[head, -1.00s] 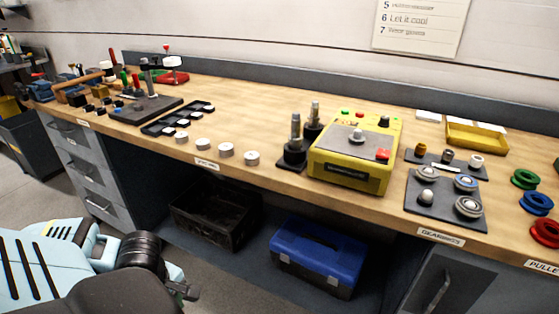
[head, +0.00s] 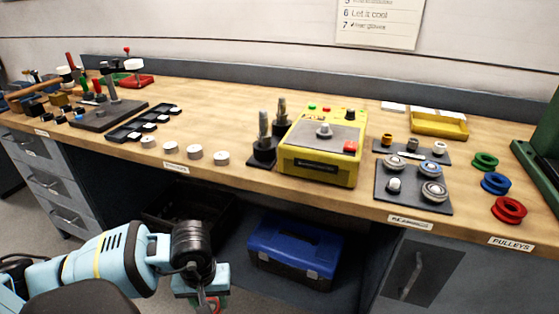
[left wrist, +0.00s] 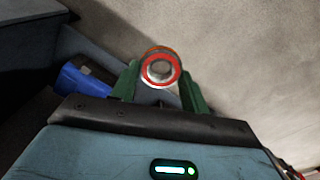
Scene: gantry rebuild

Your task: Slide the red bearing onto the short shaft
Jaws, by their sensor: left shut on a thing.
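The red bearing (left wrist: 147,70) is a ring with a red face and a pale bore. In the left wrist view it sits between the green fingers of my left gripper (left wrist: 160,85), which is shut on it. In the head view my left gripper (head: 211,300) hangs low in front of the bench, below the worktop, with a bit of red at its fingers. Two upright grey shafts in black bases stand left of the yellow machine: a front shaft (head: 263,124) and a back shaft (head: 281,109). I cannot tell which is the short one. My gripper is well apart from both.
The yellow machine (head: 320,165) stands right beside the shafts. White discs (head: 194,152) line the front edge to their left. A gear plate (head: 413,200) and coloured pulleys (head: 508,210) are to the right. A blue toolbox (head: 296,250) sits below the bench.

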